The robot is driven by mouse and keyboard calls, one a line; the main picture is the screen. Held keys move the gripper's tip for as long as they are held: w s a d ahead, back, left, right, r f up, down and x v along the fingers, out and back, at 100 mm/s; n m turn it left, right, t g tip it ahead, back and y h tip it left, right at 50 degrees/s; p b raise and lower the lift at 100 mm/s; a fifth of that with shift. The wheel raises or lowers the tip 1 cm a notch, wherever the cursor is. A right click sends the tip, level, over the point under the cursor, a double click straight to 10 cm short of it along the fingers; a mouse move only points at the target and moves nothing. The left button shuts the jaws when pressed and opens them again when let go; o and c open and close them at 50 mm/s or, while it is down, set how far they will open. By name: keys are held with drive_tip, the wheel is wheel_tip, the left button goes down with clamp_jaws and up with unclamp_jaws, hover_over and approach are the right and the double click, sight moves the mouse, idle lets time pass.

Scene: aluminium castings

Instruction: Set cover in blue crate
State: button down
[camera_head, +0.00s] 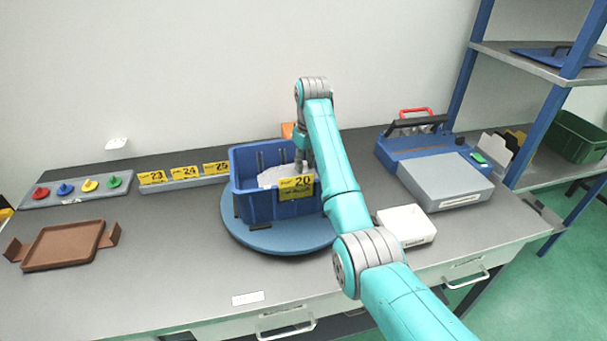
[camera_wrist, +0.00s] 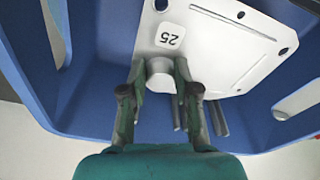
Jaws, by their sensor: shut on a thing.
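The blue crate (camera_head: 254,206) stands on a round blue turntable (camera_head: 262,240) in the middle of the bench, with a yellow label "20" on its front. The cover is a light grey-white plate with holes and a "25" mark; it shows inside the crate in the head view (camera_head: 269,177) and in the wrist view (camera_wrist: 220,45). My gripper (camera_wrist: 160,85) is shut on the cover's round boss and is down within the crate walls (camera_wrist: 85,60). In the head view my arm partly hides the crate's right side. I cannot tell whether the cover touches the crate floor.
Yellow labels 23, 24 and 25 (camera_head: 185,172) stand left of the crate. A brown tray (camera_head: 62,246) and a board with coloured knobs (camera_head: 77,190) lie further left. A white box (camera_head: 406,225) and a blue-grey machine (camera_head: 440,175) are at right. The front left bench is clear.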

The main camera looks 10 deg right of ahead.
sight(306, 170)
wheel_tip(306, 170, down, 4)
drive_tip(key=shift+f, duration=0.15)
drive_tip(key=c, duration=0.9)
unclamp_jaws()
drive_tip(key=shift+o, duration=0.2)
wheel_tip(306, 170, up, 12)
drive_tip(key=s, duration=0.1)
drive_tip(key=shift+s+d, duration=0.2)
drive_tip(key=shift+d, duration=0.05)
